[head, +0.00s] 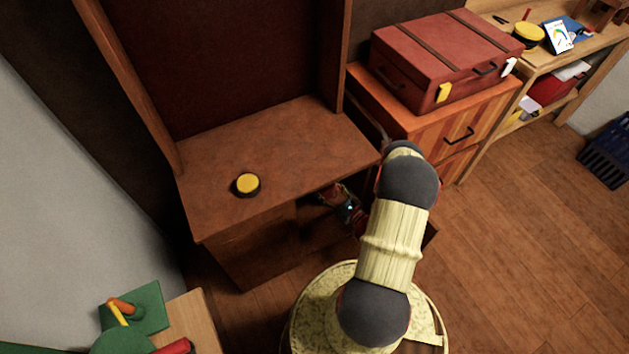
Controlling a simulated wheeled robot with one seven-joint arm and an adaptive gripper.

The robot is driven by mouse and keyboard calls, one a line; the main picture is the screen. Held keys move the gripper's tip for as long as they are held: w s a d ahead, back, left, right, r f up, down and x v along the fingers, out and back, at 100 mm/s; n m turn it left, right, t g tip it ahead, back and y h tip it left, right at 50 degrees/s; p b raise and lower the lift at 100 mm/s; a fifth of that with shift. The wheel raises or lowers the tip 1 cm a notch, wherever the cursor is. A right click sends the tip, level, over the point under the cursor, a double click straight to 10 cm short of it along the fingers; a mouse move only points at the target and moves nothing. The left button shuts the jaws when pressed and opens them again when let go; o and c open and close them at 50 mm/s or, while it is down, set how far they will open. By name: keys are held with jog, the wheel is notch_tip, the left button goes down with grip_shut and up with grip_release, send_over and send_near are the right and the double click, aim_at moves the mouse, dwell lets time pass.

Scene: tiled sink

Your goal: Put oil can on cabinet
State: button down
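I cannot pick out an oil can for sure in the head view. A short round black tin with a yellow lid (247,184) sits on the top of a brown wooden desk with a tall back. A wooden drawer cabinet (431,127) stands to the right of the desk. My arm reaches from my round base toward the gap between desk and cabinet. My gripper (335,198) is low at the desk's front edge, partly under its top. It is dark and small there, so its fingers and anything between them are unclear.
A red suitcase (446,54) covers most of the cabinet's top. A workbench (558,57) with another yellow-lidded tin (527,35) stands at the back right. A blue crate (608,152) is at the right edge. The floor (520,240) at the right is clear.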

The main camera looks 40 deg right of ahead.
jog(key=shift+f+b, duration=2.2)
jog(key=shift+f, duration=1.15)
jog(key=shift+f, duration=0.55)
jog(key=c, duration=0.6)
grip_release()
jog(key=s, duration=0.7)
jog(key=shift+s, duration=0.25)
